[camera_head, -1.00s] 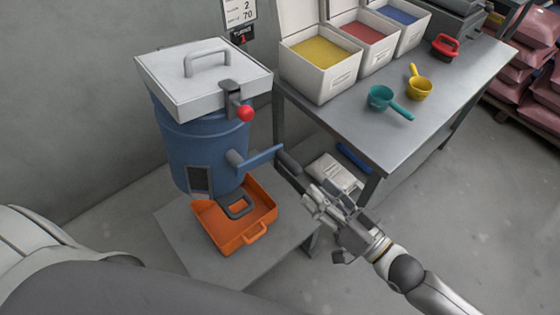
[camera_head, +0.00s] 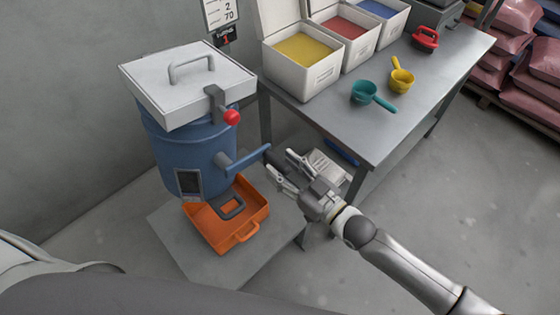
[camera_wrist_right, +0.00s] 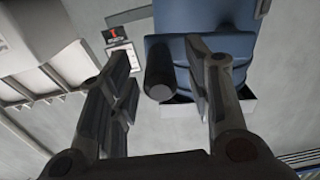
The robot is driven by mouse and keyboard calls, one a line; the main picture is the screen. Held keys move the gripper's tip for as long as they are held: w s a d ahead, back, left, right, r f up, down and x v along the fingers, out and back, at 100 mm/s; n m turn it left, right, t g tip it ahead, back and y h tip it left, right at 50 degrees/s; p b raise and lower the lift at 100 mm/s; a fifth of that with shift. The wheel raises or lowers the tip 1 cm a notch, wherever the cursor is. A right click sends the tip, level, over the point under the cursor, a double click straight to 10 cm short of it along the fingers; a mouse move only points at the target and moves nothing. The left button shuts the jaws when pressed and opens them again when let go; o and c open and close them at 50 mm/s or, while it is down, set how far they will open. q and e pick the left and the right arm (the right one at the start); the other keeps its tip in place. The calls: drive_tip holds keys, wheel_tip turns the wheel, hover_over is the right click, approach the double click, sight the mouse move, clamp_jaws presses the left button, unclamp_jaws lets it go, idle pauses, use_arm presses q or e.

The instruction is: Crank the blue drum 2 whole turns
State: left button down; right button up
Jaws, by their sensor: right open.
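The blue drum (camera_head: 190,150) stands on a low grey stand, with a white lid (camera_head: 180,85) on top. A blue crank arm (camera_head: 245,160) comes out of its right side and ends in a dark grip, which points toward my right gripper. My right gripper (camera_head: 282,172) is open and just to the right of the grip. In the right wrist view the dark grip (camera_wrist_right: 160,72) shows end-on between the spread fingers, seemingly beyond or between their tips; I see no finger closed on it. The blue drum (camera_wrist_right: 200,65) is behind it. My left gripper is not in view.
An orange tray (camera_head: 225,245) sits on the grey stand (camera_head: 175,240) below the drum. A red-knobbed latch (camera_head: 231,117) hangs at the lid's front. A metal table (camera_head: 350,135) with powder bins and scoops stands to the right. The floor at lower right is clear.

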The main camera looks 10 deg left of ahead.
drive_tip(key=shift+x, duration=0.8)
clamp_jaws()
